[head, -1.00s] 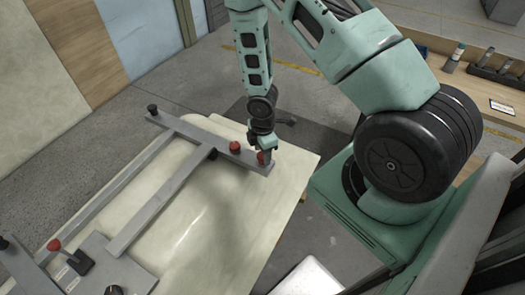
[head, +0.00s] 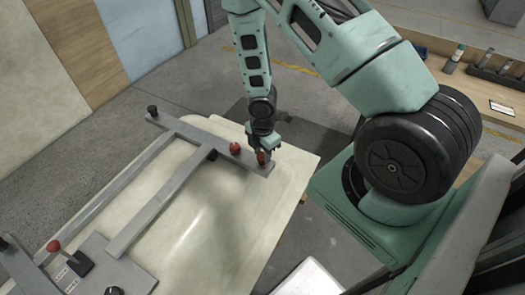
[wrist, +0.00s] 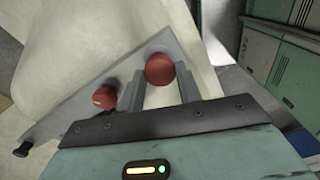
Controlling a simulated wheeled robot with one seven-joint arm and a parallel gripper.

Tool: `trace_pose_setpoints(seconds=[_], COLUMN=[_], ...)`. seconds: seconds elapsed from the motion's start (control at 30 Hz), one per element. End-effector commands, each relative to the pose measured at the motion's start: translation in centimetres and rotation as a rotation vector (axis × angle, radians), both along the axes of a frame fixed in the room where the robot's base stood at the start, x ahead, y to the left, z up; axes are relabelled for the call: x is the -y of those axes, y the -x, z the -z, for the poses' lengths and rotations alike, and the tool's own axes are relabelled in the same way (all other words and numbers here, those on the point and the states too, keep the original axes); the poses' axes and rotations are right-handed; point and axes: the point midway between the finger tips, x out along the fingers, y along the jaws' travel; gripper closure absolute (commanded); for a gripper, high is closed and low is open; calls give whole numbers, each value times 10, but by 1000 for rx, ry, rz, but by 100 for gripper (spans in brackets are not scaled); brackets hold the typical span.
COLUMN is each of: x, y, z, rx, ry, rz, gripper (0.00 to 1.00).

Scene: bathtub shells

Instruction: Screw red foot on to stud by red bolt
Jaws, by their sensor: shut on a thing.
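My gripper (head: 262,150) is at the right end of the grey frame's crossbar, pointing down. It is shut on the red foot (head: 261,158), a round red knob at that end of the bar. The wrist view shows the red foot (wrist: 160,68) between the two fingertips (wrist: 160,84). The red bolt (head: 235,147) stands on the same bar, a little to the left of the foot. In the wrist view the bolt (wrist: 104,97) is just left of the fingers, apart from them. The stud is hidden under the foot, so I cannot tell how the threads sit.
The grey frame (head: 128,222) lies on the cream tub shell (head: 215,215). A black foot (head: 152,109) is at the bar's far left end, and a red-knobbed lever (head: 54,246) is at lower left. A workbench with tools (head: 495,75) stands at right.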

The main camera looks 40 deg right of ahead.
Motion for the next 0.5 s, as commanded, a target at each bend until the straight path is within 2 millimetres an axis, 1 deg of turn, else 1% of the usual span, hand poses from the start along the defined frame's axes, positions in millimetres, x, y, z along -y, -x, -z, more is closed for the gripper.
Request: trace_pose_setpoints(seconds=[0.03, 0.2, 0.3, 0.4, 0.5], x=[1, 0, 0, 0, 0], y=[0, 0, 0, 0, 0], z=[-1, 0, 1, 0, 0], rx=[0, 0, 0, 0, 0], ry=[-1, -1, -1, -1, -1], rz=[129, 550, 722, 800, 810], gripper=[92, 92, 92, 92, 92])
